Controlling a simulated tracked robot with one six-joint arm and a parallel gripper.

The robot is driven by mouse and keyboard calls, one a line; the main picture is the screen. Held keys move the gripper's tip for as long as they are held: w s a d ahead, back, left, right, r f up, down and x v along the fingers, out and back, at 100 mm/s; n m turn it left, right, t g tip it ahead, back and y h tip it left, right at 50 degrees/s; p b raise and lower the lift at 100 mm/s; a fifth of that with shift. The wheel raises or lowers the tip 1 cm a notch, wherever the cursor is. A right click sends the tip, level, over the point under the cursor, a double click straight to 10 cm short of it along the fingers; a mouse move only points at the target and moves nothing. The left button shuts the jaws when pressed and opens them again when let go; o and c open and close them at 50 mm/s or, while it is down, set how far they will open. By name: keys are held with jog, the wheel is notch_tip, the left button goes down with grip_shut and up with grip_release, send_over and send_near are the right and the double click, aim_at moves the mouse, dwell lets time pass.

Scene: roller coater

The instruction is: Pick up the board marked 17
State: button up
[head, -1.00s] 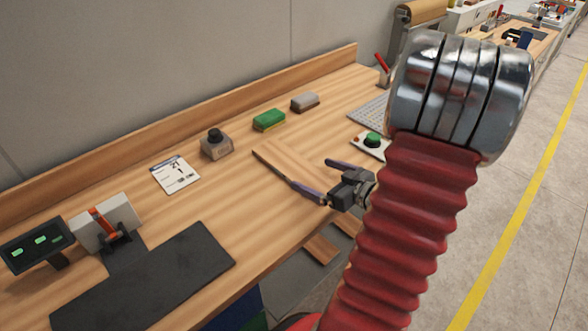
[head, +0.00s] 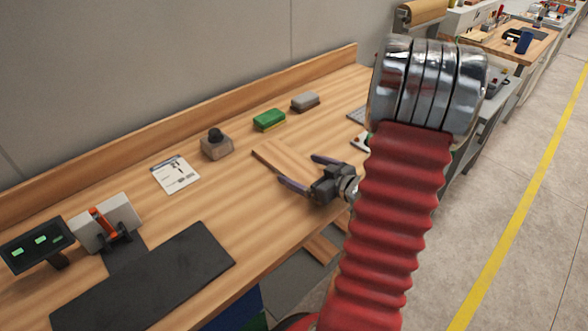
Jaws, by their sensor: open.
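A flat wooden board (head: 282,156) lies on the wooden workbench (head: 160,222), its colour close to the bench top. I cannot read any number on it, and its right end is partly hidden behind my gripper. My gripper (head: 297,169) is open, with its two dark fingers spread and pointing left over the board area.
My arm hides the bench's right part.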

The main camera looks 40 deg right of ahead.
aim_at(301, 170)
jog(key=shift+w+f, duration=0.15)
jog(key=shift+w, duration=0.4)
jog(key=shift+c, duration=0.5)
jog(key=c, duration=1.3)
jog(key=shift+r, duration=5.05)
